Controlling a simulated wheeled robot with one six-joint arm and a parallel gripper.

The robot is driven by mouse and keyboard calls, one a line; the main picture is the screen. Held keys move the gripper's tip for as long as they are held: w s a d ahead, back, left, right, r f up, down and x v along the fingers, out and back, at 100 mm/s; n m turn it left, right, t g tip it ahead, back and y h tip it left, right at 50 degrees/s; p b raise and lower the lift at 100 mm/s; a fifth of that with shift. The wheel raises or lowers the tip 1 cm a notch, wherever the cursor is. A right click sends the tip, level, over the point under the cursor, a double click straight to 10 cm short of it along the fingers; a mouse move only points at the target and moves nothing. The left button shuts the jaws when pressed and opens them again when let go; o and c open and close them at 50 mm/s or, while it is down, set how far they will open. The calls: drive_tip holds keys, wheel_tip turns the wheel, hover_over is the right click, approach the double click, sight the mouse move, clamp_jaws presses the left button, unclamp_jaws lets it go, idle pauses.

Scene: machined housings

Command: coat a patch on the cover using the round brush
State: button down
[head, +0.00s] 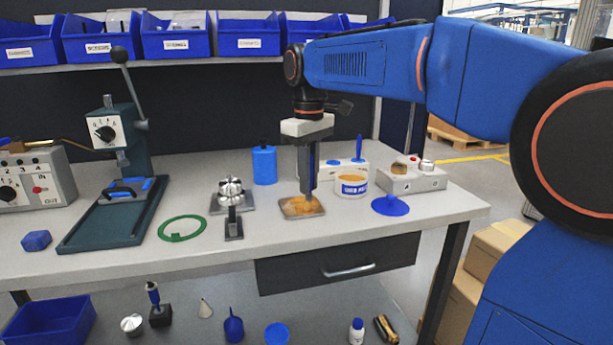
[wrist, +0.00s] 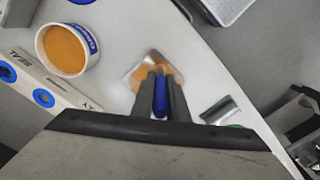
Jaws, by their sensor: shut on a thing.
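My gripper (head: 307,185) points down and is shut on the round brush, whose blue handle shows between the fingers in the wrist view (wrist: 160,97). The cover (head: 291,213) is a small flat square plate lying on the bench directly below; it also shows in the wrist view (wrist: 134,70). Orange-brown colour spreads over much of its top. The brush end is low at the cover; my fingers hide the bristles, so I cannot tell if they touch. A white tub (head: 352,189) with a blue label stands to the right; the wrist view shows orange paste (wrist: 66,50) inside.
A pale rack (head: 334,173) with another blue-handled tool stands behind the tub. A blue lid (head: 390,206) and a grey box (head: 425,180) are at the right. A metal fixture (head: 233,208) and a green gasket (head: 182,229) lie left.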

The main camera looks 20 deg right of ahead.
drive_tip(key=shift+s, duration=0.45)
drive_tip(key=shift+w+a, duration=0.1)
drive_tip(key=shift+a, duration=0.55)
drive_tip(key=shift+w+d+r, duration=0.1)
drive_tip(key=shift+w, duration=1.9)
drive_tip(key=shift+w+d, duration=0.1)
drive_tip(key=shift+w, duration=1.85)
drive_tip(key=shift+a, duration=0.6)
drive_tip(key=shift+s+a, duration=0.2)
drive_tip(key=shift+s, duration=3.75)
drive_tip(key=shift+a, duration=0.65)
drive_tip(key=shift+w+d, duration=0.15)
drive_tip(key=shift+w, duration=1.9)
drive_tip(key=shift+w+d, duration=0.1)
drive_tip(key=shift+w, duration=1.9)
